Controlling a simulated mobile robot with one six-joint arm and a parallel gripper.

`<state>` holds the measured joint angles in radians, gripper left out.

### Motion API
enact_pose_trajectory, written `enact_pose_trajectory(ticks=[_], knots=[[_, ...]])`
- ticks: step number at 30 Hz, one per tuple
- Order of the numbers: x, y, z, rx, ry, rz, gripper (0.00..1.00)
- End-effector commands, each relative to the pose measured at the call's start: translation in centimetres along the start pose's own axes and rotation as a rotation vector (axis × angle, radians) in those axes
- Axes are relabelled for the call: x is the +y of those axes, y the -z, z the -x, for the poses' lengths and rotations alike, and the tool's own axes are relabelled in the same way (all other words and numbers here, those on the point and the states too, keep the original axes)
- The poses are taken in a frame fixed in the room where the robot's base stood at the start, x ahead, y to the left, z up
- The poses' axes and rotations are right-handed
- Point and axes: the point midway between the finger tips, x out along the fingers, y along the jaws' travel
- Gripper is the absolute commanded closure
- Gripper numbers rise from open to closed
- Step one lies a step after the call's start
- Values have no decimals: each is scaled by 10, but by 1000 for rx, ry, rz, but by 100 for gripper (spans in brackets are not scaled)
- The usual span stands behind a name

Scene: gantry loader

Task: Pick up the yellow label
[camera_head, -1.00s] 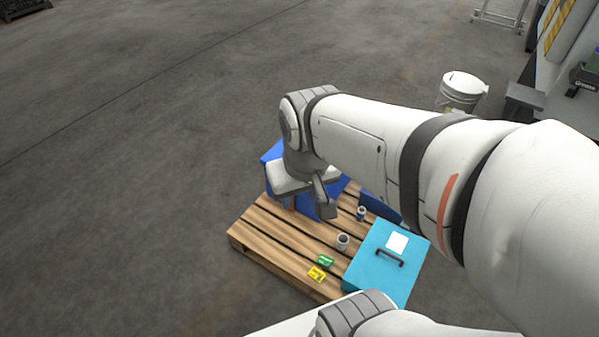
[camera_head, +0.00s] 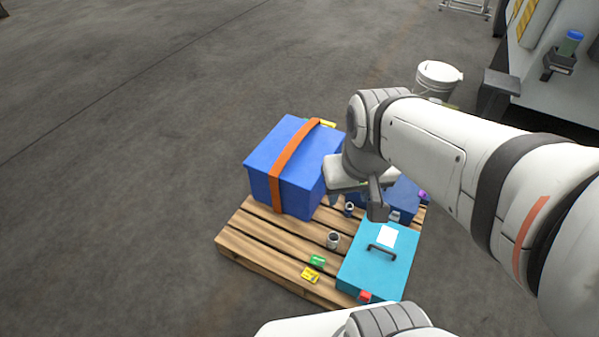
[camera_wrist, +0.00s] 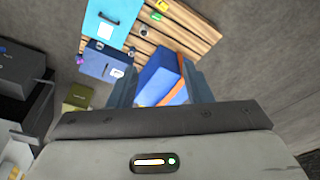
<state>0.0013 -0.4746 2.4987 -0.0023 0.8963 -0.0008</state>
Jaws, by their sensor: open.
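The yellow label (camera_head: 310,274) lies on the near edge of the wooden pallet (camera_head: 240,238), in front of a small green item (camera_head: 317,261). The yellow label also shows at the top of the wrist view (camera_wrist: 162,5). My gripper (camera_head: 356,205) is open and empty, above the right part of the pallet, behind and to the right of the label and well apart from it. In the wrist view its two fingers (camera_wrist: 160,80) stand apart, with a blue box (camera_wrist: 158,77) in view between them.
The large blue box (camera_head: 268,160) with an orange strap stands on the pallet's far left. A turquoise case (camera_head: 362,268) with a dark handle lies right of the label. A small grey cup (camera_head: 333,240) stands near. A white bucket (camera_head: 437,80) is behind.

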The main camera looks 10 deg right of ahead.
Motion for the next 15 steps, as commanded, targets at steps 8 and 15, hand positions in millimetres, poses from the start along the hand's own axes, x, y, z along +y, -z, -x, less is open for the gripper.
enact_pose_trajectory(ticks=[8, 15], knots=[[-11, 36, -55, -30, -1, -70, 32], [-12, 82, -137, -59, -4, -169, 12]])
